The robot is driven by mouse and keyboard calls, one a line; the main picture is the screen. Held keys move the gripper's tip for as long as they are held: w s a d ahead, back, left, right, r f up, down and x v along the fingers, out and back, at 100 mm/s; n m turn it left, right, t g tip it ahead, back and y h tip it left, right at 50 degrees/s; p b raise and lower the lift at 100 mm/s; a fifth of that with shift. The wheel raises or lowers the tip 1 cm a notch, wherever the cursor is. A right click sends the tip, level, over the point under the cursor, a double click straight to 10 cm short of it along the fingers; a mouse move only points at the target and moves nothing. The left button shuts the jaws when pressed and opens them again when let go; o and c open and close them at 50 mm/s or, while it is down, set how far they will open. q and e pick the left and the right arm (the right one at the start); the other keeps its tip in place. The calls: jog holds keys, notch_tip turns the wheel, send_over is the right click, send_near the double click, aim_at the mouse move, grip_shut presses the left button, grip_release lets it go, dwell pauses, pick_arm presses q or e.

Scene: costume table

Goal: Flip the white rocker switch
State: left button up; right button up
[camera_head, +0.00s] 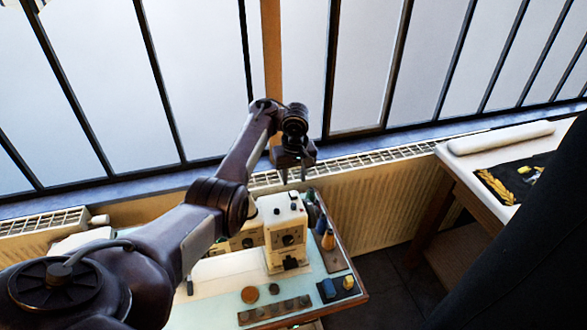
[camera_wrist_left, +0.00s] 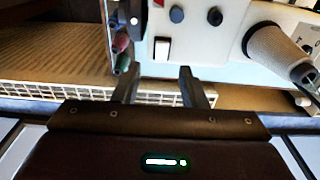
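The white rocker switch (camera_wrist_left: 161,50) sits in a dark frame on the pale face of a sewing machine (camera_wrist_left: 205,50). In the left wrist view it lies just beyond and between the two fingertips of my left gripper (camera_wrist_left: 158,77). The fingers are apart with nothing between them, and I see no contact with the switch. In the head view the left gripper (camera_head: 293,172) points down just above the top of the sewing machine (camera_head: 284,225). I cannot make out the switch clearly there. My right gripper is out of view.
Dark knobs (camera_wrist_left: 177,15) and a grey cone-shaped part (camera_wrist_left: 275,50) are near the switch. Thread spools (camera_head: 328,240) stand right of the machine. Several round items (camera_head: 250,294) lie on the table in front. A radiator (camera_head: 375,205) and windows are behind.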

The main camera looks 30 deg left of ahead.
pick_arm(q)
jog(key=shift+w+d+r, duration=0.1)
jog(key=shift+r, duration=0.85)
jog(key=shift+s+r, duration=0.25)
jog(key=shift+r, duration=0.15)
